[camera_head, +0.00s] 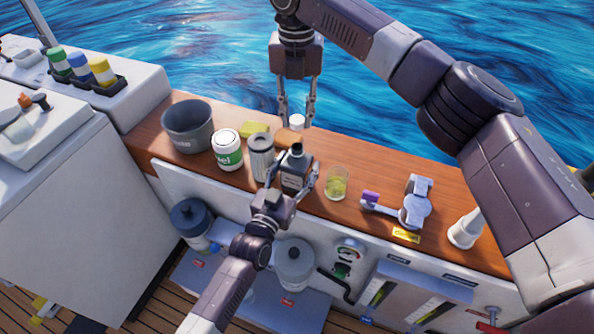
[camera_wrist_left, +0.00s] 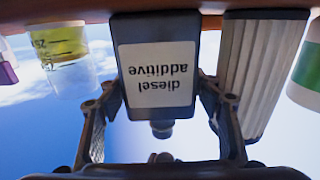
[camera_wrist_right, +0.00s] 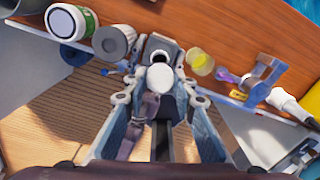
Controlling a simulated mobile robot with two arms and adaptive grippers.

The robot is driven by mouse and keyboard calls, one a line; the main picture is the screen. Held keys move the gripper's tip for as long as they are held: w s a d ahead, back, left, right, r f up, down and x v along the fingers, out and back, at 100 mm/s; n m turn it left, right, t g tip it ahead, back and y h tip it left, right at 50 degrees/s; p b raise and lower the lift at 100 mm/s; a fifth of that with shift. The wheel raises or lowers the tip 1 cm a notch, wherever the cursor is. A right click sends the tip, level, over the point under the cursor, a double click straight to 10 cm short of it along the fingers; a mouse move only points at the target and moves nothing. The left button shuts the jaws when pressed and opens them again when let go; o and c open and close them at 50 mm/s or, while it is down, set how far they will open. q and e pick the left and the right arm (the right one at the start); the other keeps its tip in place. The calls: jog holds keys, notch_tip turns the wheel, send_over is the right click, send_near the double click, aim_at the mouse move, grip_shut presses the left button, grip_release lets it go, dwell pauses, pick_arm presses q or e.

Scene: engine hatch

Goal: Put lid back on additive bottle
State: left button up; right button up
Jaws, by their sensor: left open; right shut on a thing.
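The dark square additive bottle (camera_head: 295,170) stands upright on the wooden counter, its neck uncovered. In the left wrist view the bottle (camera_wrist_left: 158,72) shows upside down with a white "diesel additive" label. My left gripper (camera_head: 294,180) is open, with a finger at each side of the bottle. My right gripper (camera_head: 297,116) points down and is shut on the white lid (camera_head: 297,122), held beyond and above the bottle in the head view. The lid (camera_wrist_right: 160,79) also shows between the fingertips in the right wrist view. The bottle (camera_wrist_right: 160,47) is partly hidden behind it there.
A grey ribbed filter (camera_head: 261,158) stands close left of the bottle, and a white-green jar (camera_head: 227,150) and grey bucket (camera_head: 187,126) lie further left. A beaker of yellow liquid (camera_head: 337,183) stands to the right. A yellow sponge (camera_head: 255,129) lies behind.

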pick_arm(q)
jog(key=shift+c, duration=0.4)
jog(key=c, duration=1.4)
pick_arm(e)
jog(key=shift+f, duration=2.5)
jog(key=shift+f, duration=0.9)
jog(key=shift+f, duration=0.5)
